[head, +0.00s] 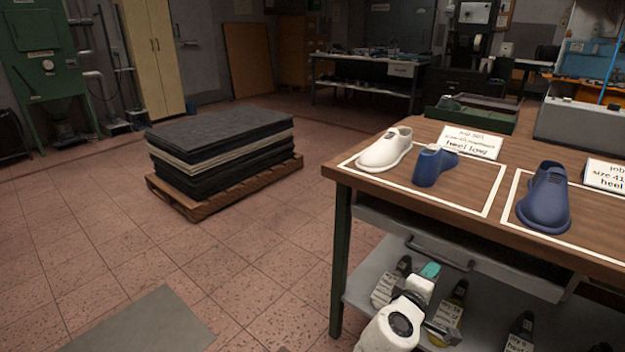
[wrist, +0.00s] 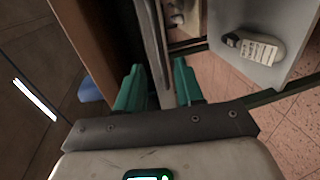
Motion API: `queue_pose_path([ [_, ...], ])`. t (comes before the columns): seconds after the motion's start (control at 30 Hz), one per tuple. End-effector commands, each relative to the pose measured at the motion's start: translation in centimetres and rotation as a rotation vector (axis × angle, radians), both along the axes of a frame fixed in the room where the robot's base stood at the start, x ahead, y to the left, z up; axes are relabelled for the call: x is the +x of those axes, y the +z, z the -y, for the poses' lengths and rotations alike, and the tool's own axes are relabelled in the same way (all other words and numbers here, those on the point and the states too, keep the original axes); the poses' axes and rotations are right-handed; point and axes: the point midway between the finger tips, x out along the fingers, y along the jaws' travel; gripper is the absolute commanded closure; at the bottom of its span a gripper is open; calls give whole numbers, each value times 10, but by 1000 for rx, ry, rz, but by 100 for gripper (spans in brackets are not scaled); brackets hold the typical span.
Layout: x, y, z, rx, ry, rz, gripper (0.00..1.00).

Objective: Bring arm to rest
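My gripper (head: 430,271) is low at the workbench's front, just below the drawer handle in the head view; only a teal bit of it shows there. In the wrist view my gripper (wrist: 158,82) has its two teal fingers apart, with nothing held between them. A grey bar beyond them, apparently the drawer front or handle, lines up with the gap; I cannot tell whether they touch. My white arm (head: 390,325) shows at the bottom of the head view.
The workbench (head: 480,208) carries a white last (head: 384,151), a small blue last (head: 433,166) and a larger blue last (head: 545,199). The drawer handle (head: 440,254) juts out. Tagged lasts lie on the lower shelf (head: 480,320). A pallet (head: 200,200) stands left; floor between is free.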

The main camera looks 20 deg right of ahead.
Motion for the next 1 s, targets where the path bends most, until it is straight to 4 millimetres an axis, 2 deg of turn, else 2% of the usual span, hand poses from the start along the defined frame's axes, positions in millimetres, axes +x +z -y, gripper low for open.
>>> queue_pose_path([
  [0.07, -4, -3, 1, 15, -7, 1, 63],
  [0.17, -26, -19, 7, 96, -46, 8, 63],
  [0.27, -69, -49, 14, 259, -123, 12, 63],
  [0.37, -126, -86, 13, 479, -218, 1, 63],
  [0.5, -205, -130, -10, 785, -341, -56, 63],
  [0.6, -251, -146, -33, 959, -403, -113, 63],
  [0.77, -308, -155, -71, 1170, -467, -215, 63],
  [0.93, -361, -150, -110, 1343, -509, -335, 63],
  [1.0, -354, -128, -107, 1332, -505, -324, 63],
])
